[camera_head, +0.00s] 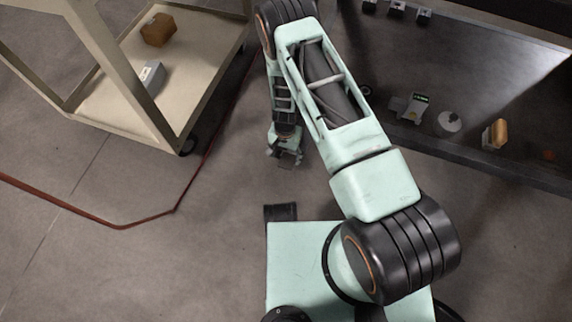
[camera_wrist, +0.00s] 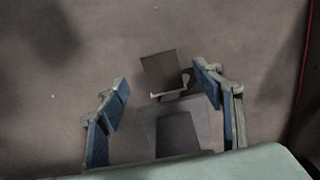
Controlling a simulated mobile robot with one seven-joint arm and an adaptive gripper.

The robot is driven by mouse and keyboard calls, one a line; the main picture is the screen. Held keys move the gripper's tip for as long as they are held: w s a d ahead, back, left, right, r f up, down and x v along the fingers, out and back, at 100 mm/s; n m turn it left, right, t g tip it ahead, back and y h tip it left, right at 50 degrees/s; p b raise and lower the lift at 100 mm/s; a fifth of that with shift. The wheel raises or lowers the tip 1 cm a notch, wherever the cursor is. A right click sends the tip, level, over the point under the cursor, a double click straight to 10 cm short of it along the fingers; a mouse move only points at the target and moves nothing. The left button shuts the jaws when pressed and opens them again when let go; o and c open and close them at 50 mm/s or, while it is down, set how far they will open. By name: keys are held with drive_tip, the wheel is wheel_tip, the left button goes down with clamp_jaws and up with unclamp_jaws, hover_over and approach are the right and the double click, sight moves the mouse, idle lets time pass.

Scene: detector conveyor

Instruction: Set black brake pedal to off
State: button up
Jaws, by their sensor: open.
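A dark, flat-topped block, which looks like the black brake pedal (camera_head: 280,212), shows at the far edge of my pale green base in the head view. In the wrist view, a dark square plate (camera_wrist: 160,68) lies ahead of the fingertips, with a grey base plate and a dark arched shape below it. It looks like the same pedal; its off marking cannot be read. My gripper (camera_head: 286,153) hangs over the floor beyond the block. In the wrist view, its blue-padded fingers (camera_wrist: 162,82) are open and apart, with nothing held between them.
A cream cart (camera_head: 105,100) with a brown box (camera_head: 158,30) and a grey device (camera_head: 152,76) stands at the left. A dark bench (camera_head: 480,162) with small items stands at the right. A red line (camera_head: 120,227) crosses the floor.

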sight(285, 166)
wheel_tip(285, 166, down, 7)
drive_tip(key=shift+r+b, duration=0.2)
drive_tip(key=shift+b, duration=0.8)
clamp_jaws()
drive_tip(key=shift+s+r, duration=0.1)
